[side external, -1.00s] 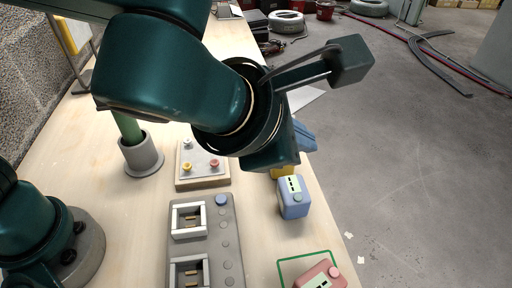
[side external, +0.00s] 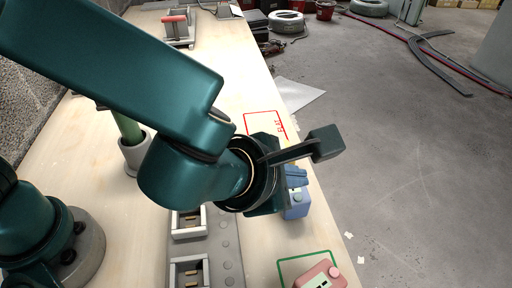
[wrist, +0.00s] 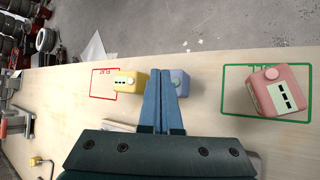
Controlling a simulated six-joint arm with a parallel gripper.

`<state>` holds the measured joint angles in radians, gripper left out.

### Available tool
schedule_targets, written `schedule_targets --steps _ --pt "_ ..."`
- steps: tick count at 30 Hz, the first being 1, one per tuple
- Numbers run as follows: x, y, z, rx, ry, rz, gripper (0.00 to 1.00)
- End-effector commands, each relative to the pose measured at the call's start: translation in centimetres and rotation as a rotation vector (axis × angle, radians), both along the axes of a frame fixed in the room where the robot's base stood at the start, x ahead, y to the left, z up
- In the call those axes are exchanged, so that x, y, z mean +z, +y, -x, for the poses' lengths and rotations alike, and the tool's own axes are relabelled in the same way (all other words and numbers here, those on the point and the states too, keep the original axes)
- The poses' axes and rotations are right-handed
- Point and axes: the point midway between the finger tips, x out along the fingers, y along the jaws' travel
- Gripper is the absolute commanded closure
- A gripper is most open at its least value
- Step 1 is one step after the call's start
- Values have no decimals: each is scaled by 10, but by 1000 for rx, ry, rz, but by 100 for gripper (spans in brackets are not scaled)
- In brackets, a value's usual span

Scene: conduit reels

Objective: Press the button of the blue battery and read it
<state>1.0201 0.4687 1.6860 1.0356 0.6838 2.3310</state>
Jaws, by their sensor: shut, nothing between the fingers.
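The blue battery (side external: 299,208) stands upright on the table near its right edge in the side view. In the wrist view the closed fingertips (wrist: 162,76) overlap the left part of the blue battery (wrist: 181,81). I cannot tell whether they touch it, and no reading is legible.
A yellow battery (wrist: 126,82) stands just left of the fingers in the wrist view. A pink battery (wrist: 281,94) sits in a green outline (wrist: 230,101) at right. A red outline (wrist: 93,84) is at left. A grey fixture (side external: 226,264) lies beside my gripper.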

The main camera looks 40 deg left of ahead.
Motion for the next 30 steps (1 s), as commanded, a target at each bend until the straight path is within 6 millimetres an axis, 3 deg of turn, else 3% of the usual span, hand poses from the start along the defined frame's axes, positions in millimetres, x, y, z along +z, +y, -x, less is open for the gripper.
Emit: schedule_targets --steps 8,30 --pt "-15 0 0 0 1 0 100" --pt "-15 0 0 -1 1 0 100"
